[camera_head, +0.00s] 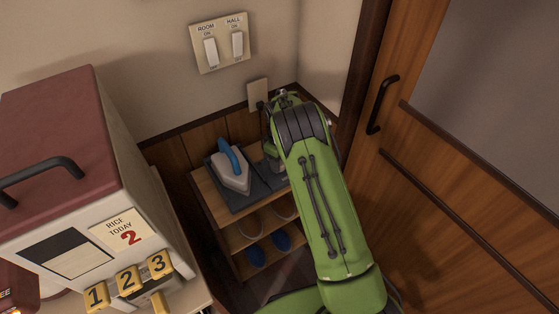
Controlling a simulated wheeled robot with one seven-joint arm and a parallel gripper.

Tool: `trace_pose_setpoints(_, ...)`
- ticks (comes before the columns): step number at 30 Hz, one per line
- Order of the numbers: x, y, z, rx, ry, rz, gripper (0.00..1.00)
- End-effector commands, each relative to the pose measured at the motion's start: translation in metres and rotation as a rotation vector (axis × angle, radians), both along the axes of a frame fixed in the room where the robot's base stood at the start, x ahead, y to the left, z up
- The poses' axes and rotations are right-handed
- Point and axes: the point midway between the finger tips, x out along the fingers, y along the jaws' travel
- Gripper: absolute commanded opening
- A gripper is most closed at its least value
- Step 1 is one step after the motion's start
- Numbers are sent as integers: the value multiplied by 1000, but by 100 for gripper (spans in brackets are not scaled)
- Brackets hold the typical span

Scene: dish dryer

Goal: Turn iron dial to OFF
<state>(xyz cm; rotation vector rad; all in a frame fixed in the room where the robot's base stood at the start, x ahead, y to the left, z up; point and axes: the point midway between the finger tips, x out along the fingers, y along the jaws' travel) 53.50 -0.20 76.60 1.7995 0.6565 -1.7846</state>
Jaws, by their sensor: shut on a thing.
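The iron (233,169), with a blue handle and pale body, stands on a dark grey pad (247,200) on top of a small wooden shelf unit (207,201). No dial can be made out; the right part of the pad is behind my green arm. My arm reaches over the right side of the shelf unit, and a green part of it shows low beside the pad. My gripper's fingers are hidden behind the arm, so I cannot see what they touch.
A rice dispenser (60,130) with a red lid and numbered yellow keys fills the left. A two-switch panel (221,43) and a small plate (257,94) are on the wall. A wooden door (440,190) with a black handle (382,104) stands right. Shoes (255,255) sit on lower shelves.

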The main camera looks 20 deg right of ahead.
Motion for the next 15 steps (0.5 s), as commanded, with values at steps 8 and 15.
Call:
trace_pose_setpoints(8, 2, 0, 1, 1, -5, 70, 13)
trace_pose_setpoints(15, 2, 0, 1, 1, -6, 80, 13)
